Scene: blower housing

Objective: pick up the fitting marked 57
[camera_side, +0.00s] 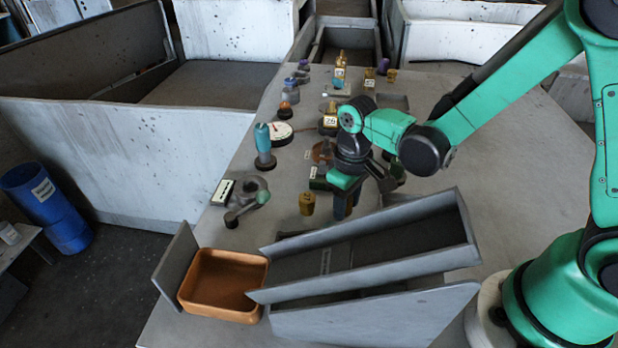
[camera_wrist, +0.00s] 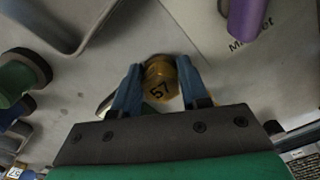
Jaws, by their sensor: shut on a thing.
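I cannot tell whether the fitting touches the table. Another brass fitting (camera_side: 307,203) stands apart, left of my gripper in the side view.
The grey sloped chute (camera_side: 365,245) lies in front of my gripper, with an orange tray (camera_side: 222,284) at its lower left end. A valve-like part (camera_side: 246,197), a blue-topped part (camera_side: 263,145) and a dial gauge (camera_side: 281,133) stand left. The table's right side is mostly clear.

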